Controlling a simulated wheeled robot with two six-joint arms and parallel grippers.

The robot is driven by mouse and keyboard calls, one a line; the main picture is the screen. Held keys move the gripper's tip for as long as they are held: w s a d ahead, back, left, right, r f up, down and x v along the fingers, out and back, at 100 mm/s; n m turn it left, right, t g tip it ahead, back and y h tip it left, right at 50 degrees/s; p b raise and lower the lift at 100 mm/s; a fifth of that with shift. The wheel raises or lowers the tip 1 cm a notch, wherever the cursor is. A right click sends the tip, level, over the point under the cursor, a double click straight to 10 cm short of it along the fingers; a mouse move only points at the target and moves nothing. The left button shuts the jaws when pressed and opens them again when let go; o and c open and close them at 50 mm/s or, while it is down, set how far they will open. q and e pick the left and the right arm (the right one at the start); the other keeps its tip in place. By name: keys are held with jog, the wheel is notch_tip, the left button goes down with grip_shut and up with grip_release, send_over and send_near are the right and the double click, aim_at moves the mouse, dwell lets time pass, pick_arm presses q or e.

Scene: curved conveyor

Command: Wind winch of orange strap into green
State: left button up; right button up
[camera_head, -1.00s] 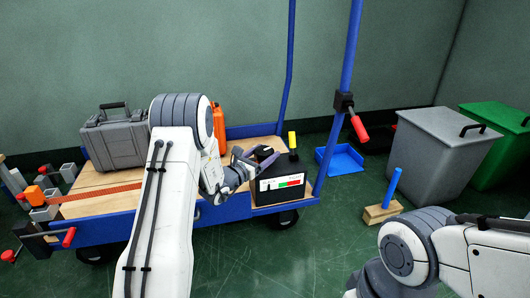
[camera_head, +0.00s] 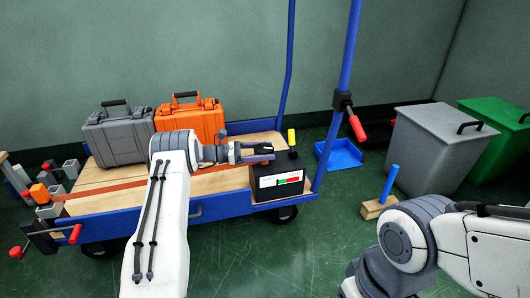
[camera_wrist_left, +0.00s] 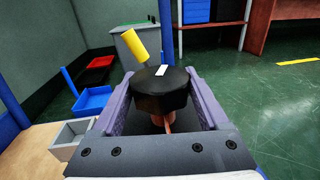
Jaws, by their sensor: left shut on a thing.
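The black winch box (camera_head: 265,186) stands at the right end of the cart, with a white, red and green gauge (camera_head: 288,181) on its front. My left gripper (camera_head: 264,152) is over its top, shut on a round black knob. In the left wrist view the black knob (camera_wrist_left: 158,92) with a white mark sits between the purple fingers. A yellow-tipped lever (camera_head: 292,138) rises beside it; the yellow part (camera_wrist_left: 134,46) also shows in the left wrist view. The orange strap (camera_head: 100,188) lies across the cart's wooden bed at left. My right gripper is out of view.
A grey case (camera_head: 116,138) and an orange case (camera_head: 190,122) stand at the cart's back. A blue post (camera_head: 346,75) with a red handle (camera_head: 357,128) rises at right. A blue tray (camera_head: 340,155), grey bin (camera_head: 430,150) and green bin (camera_head: 497,140) stand beyond.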

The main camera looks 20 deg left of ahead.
pick_arm(q)
jog(key=shift+m+g+h+b, duration=0.4)
jog(key=shift+m+g, duration=0.3)
jog(key=shift+g, duration=0.3)
jog(key=o, duration=1.2)
jog(key=shift+o, duration=0.2)
jog(key=shift+a, duration=0.15)
jog(key=p+v, duration=0.2)
jog(key=v, duration=0.2)
jog(key=shift+s+a+r+p, duration=0.1)
jog(key=shift+a+r+p, duration=0.1)
jog(key=shift+p, duration=0.1)
jog(key=shift+f+v, duration=0.15)
jog(key=shift+v, duration=1.25)
jog(key=shift+f+v, duration=0.1)
jog(key=shift+v, duration=1.3)
